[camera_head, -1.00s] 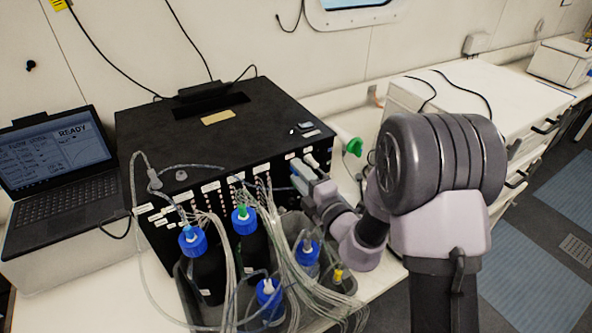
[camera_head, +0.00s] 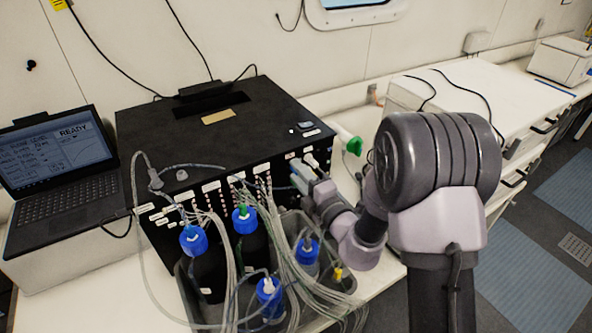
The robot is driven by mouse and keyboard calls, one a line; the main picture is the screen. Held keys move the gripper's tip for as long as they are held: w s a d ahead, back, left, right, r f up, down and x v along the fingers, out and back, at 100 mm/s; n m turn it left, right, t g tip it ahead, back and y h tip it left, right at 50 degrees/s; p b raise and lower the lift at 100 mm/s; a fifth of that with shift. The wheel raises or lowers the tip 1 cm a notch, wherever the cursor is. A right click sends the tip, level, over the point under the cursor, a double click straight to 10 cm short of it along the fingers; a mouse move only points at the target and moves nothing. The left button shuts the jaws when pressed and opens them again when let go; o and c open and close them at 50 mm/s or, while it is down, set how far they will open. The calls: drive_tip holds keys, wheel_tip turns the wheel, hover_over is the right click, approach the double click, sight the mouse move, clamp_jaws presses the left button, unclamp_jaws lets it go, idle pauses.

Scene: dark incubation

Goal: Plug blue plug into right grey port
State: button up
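The black incubation box (camera_head: 140,133) stands on the bench with a row of ports and labels on its front. My gripper (camera_head: 303,178) is at the right end of that front panel, very close to it. A small pale-blue piece shows at the fingertips; it may be the blue plug, but it is too small to be sure. White-grey connectors (camera_head: 310,160) show just above the fingertips. The right grey port itself is hidden or too small to make out. I cannot tell whether the fingers are shut on the plug or whether it is in a port.
Blue-capped bottles (camera_head: 193,240) stand in a grey tray (camera_head: 347,297) below the panel, with many clear tubes (camera_head: 285,262) looping close to my gripper. A green-ended white piece (camera_head: 352,145) sticks out at right. A laptop (camera_head: 62,165) is at left.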

clamp_jaws()
idle(1.3)
drive_tip(key=b+v, duration=0.1)
drive_tip(key=v, duration=0.5)
idle(0.9)
